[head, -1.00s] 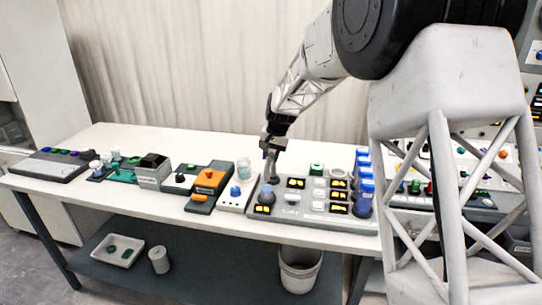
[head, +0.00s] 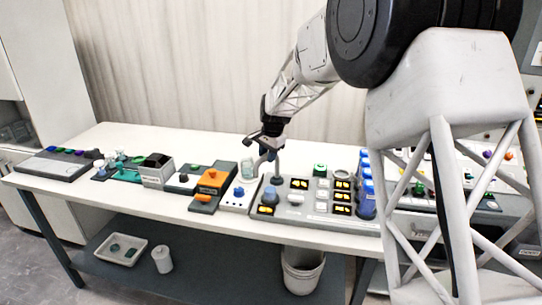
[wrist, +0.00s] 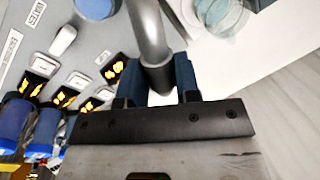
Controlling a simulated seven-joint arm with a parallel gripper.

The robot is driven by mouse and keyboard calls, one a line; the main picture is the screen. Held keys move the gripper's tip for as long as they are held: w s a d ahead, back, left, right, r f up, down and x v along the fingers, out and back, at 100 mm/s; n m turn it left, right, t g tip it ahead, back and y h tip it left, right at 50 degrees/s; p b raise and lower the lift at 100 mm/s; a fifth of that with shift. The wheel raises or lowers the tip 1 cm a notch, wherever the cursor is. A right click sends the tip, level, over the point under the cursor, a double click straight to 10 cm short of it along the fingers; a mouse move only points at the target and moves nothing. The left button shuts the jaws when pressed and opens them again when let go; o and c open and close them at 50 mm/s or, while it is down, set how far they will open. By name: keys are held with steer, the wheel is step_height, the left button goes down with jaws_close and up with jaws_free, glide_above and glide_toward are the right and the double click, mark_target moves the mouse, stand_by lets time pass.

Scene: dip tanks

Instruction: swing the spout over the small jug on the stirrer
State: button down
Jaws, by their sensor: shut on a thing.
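The spout is a grey metal tube (wrist: 149,30); its upright (head: 278,168) rises from the grey control panel in the head view. My gripper (wrist: 160,84) is shut on the spout near its free end, with a blue-padded finger on each side. In the head view my gripper (head: 265,148) is just right of the small jug. The small jug (head: 247,169) is clear glass and stands on the white stirrer (head: 238,199) with a blue knob. In the wrist view the jug (wrist: 222,18) is at the upper right, apart from the spout's end.
The grey panel (head: 292,213) carries lit yellow displays, with blue-capped bottles (head: 366,187) at its right. An orange-topped device (head: 212,181) stands left of the stirrer. A bucket (head: 302,270) is below the table. The bench is bare behind the devices.

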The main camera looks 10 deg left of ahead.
steer(key=w+a+m+t+h, duration=0.1)
steer(key=w+m, duration=0.4)
steer(key=m, duration=0.7)
steer(key=shift+w+a+m+h, duration=0.15)
steer(key=shift+a+m+h, duration=0.25)
steer(key=shift+a, duration=0.9)
steer(key=c, duration=0.8)
jaws_free()
steer(key=shift+s+r, duration=0.25)
steer(key=shift+r, duration=1.05)
steer(key=shift+s+r, duration=0.25)
steer(key=shift+r, duration=1)
steer(key=shift+s+r, duration=0.25)
steer(key=shift+r, duration=1.05)
